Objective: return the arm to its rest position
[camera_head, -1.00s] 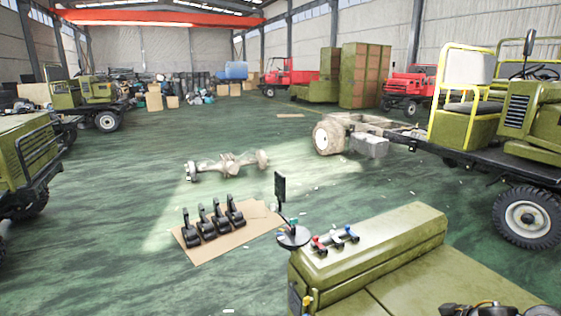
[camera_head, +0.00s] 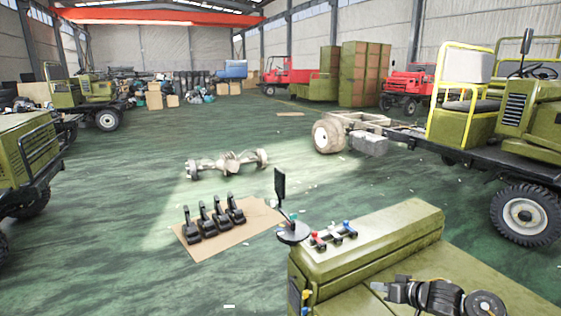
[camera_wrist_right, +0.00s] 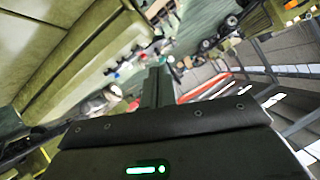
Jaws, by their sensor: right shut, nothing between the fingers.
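My right gripper (camera_head: 394,292) is at the lower right of the head view, in front of the green metal body (camera_head: 370,243). Its fingers are together and nothing is held between them. In the right wrist view the closed fingers (camera_wrist_right: 156,88) point up the picture, with the green body (camera_wrist_right: 62,50) to their left. My left gripper does not show in the head view.
The green body carries coloured-knob levers (camera_head: 333,236) and a round base with an upright black panel (camera_head: 280,190). Black pedals (camera_head: 213,218) stand on cardboard (camera_head: 232,236). An axle (camera_head: 228,163) lies on the open floor. A green vehicle (camera_head: 525,215) stands at right.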

